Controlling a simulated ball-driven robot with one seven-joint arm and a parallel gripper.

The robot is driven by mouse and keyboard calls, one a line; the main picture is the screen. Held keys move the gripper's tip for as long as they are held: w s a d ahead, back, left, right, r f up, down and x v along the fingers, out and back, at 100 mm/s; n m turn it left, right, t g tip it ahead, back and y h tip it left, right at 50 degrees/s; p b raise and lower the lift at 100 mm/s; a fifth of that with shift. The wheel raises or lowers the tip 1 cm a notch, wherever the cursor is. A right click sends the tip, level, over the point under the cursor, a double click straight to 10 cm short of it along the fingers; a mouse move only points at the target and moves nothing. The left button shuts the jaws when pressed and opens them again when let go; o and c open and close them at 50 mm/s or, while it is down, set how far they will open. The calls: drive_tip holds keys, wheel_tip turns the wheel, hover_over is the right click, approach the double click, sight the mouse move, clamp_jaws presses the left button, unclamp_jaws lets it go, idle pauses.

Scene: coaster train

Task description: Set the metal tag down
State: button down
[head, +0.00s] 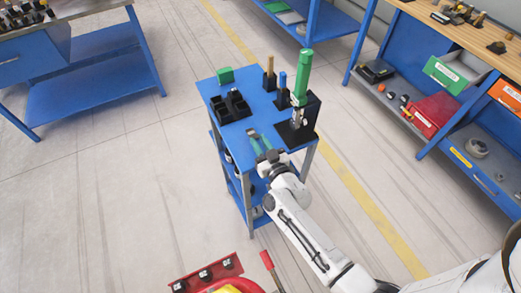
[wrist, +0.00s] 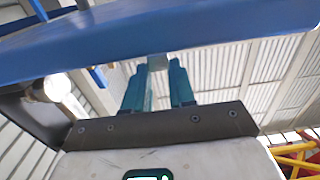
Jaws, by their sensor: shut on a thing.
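My gripper (head: 259,139) reaches in at the front edge of the blue cart top (head: 238,133) in the head view, its teal fingers over that edge. It is shut on the small grey metal tag (head: 252,132), which shows at the fingertips. In the wrist view, my gripper (wrist: 160,75) has the grey tag (wrist: 157,62) between its two teal fingertips. I cannot tell how high the tag is above the cart top, or whether it touches it.
The cart top's front left is clear. A workbench with bins (head: 455,72) stands at the right.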

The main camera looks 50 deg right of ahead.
wheel_tip(320, 180, down, 3)
drive_tip(key=shift+b, duration=1.1)
drive_tip(key=shift+r, duration=0.1)
drive_tip(key=c, duration=1.4)
unclamp_jaws()
drive_tip(key=o, duration=0.5)
drive_tip(key=shift+c, duration=0.2)
